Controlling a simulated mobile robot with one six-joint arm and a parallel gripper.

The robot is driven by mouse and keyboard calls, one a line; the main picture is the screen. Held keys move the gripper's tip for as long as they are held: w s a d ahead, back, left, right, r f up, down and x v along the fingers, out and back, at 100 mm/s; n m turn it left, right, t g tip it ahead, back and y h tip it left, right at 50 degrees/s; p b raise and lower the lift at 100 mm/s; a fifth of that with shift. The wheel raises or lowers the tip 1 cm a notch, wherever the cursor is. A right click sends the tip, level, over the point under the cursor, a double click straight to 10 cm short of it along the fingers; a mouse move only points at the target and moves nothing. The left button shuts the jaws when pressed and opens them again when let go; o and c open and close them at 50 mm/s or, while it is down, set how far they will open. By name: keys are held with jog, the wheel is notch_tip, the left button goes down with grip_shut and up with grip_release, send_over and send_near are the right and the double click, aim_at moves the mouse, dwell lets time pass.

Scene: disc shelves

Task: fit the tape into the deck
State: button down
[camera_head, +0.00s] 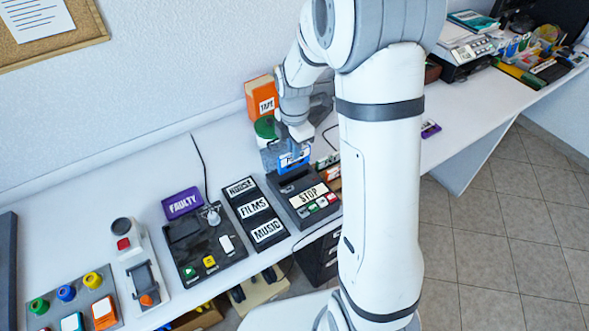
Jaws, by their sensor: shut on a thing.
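My gripper (298,145) is shut on a blue tape (294,160) with a pale label. The tape is upright, at the back part of a dark grey deck (290,187). The deck has a white STOP label (309,195) and small red, white and green buttons along its front. I cannot tell whether the tape is inside the deck's slot or just above it. The gripper's fingers are partly hidden by my wrist and the tape.
A black rack labelled HORST or similar, FILMS and MUSIC (254,208) lies to the left. A purple FAULTY sign (182,203) stands behind a black button panel (205,250).

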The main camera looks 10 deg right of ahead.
aim_at(295, 167)
notch_tip(295, 167, down, 8)
jog(key=shift+f, duration=0.1)
dwell(0.4)
jog(key=shift+f, duration=0.1)
jog(key=c, duration=1.5)
grip_release()
notch_tip(295, 167, up, 11)
jog(key=shift+s+r, duration=0.1)
jog(key=shift+r, duration=0.65)
jog(key=shift+s+d+r+m+t, duration=0.1)
jog(key=shift+s+r+m+t, duration=0.35)
jog(key=shift+s+r+m, duration=2.2)
jog(key=shift+s+d+r+m+t, duration=0.15)
jog(key=shift+s+r+m+t, duration=0.4)
jog(key=shift+s+m, duration=3.95)
jog(key=shift+s+d+r+m+t, duration=0.1)
jog(key=shift+s+r+m+t, duration=0.2)
jog(key=shift+s+r+m, duration=2.4)
